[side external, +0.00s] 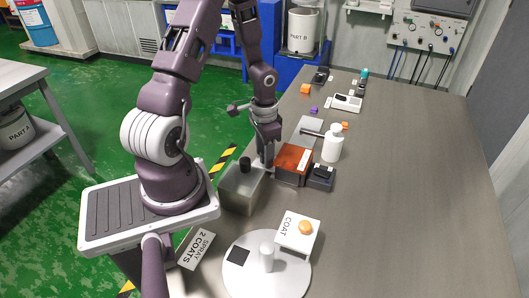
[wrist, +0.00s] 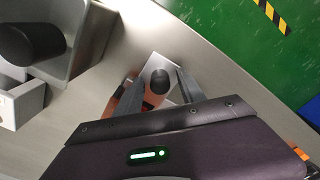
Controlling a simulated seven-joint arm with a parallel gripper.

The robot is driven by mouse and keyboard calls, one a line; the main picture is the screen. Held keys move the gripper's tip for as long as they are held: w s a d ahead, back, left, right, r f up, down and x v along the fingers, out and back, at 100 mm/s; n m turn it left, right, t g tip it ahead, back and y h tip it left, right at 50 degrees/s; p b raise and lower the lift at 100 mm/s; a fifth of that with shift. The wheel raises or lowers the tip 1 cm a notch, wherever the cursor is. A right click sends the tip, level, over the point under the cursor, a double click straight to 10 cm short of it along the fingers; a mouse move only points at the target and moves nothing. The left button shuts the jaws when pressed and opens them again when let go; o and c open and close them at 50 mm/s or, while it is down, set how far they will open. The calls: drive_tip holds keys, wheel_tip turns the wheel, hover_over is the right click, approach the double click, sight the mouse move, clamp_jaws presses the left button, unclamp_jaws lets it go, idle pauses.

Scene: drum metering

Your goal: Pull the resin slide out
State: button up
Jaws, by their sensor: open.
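The amber-brown resin box (side external: 293,160) stands on the bench, with a pale label on its top. My gripper (side external: 266,165) is low at its left side. In the wrist view, a black round knob (wrist: 160,80) on a pale plate (wrist: 172,68) sits between my open fingers (wrist: 152,88). I take this plate to be the resin slide; part of the amber body (wrist: 128,96) shows beside it. The fingers are on either side of the knob; I cannot tell whether they touch it. My gripper's body hides much of the box there.
A grey metal box (side external: 240,190) with a black knob stands close to the left of my gripper. A white bottle (side external: 332,145) and a dark device (side external: 320,177) stand right of the resin box. A round turntable (side external: 285,275) and COAT button box (side external: 300,235) are nearer. The bench's right side is clear.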

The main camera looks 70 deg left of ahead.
clamp_jaws()
drive_tip(key=shift+r, duration=0.1)
idle(1.2)
